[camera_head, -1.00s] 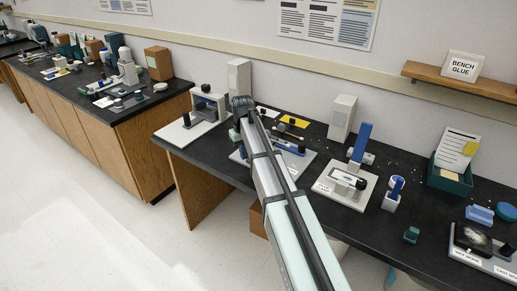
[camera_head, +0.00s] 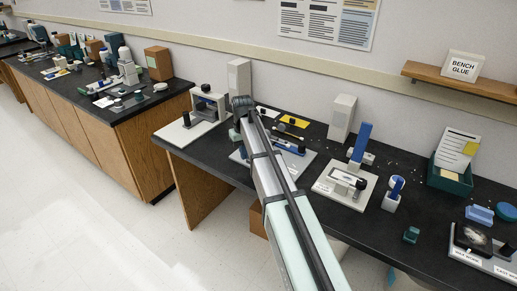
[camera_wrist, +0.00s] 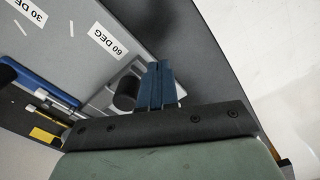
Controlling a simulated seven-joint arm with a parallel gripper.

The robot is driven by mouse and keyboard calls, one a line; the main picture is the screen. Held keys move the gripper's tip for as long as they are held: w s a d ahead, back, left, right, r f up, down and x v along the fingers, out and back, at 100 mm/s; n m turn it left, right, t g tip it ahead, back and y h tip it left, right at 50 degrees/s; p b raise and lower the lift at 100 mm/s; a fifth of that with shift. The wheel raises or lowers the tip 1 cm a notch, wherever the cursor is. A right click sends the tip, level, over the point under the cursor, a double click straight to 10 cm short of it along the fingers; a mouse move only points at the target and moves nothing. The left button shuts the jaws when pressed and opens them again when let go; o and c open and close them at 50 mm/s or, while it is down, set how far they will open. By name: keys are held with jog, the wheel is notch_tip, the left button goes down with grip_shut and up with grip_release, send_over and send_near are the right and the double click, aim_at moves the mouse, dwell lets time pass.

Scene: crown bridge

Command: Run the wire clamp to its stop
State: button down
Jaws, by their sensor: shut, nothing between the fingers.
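The grey plate (camera_wrist: 75,35) with "30 DEG" and "60 DEG" labels fills the upper left of the wrist view. On it stand a black round knob (camera_wrist: 126,92) and a light grey block (camera_wrist: 103,98) beside it. I cannot tell for sure whether these are the wire clamp. My gripper (camera_wrist: 158,72) has its blue fingers shut and empty, just right of the knob; whether they touch it is unclear. In the head view my arm hides the gripper and part of this plate (camera_head: 240,157).
A blue bar (camera_wrist: 45,86) and a yellow piece (camera_wrist: 45,137) show left in the wrist view. In the head view a framed device (camera_head: 208,103) stands left of my arm. A white-based stand with a blue upright (camera_head: 361,142) stands right. The dark bench's front edge is close.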

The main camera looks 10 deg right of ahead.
jog(key=shift+w+d, duration=2.5)
jog(key=shift+w, duration=0.05)
dwell(0.9)
jog(key=shift+s+a, duration=0.1)
jog(key=shift+s, duration=0.05)
jog(key=shift+s+a, duration=0.45)
jog(key=shift+r, duration=3.5)
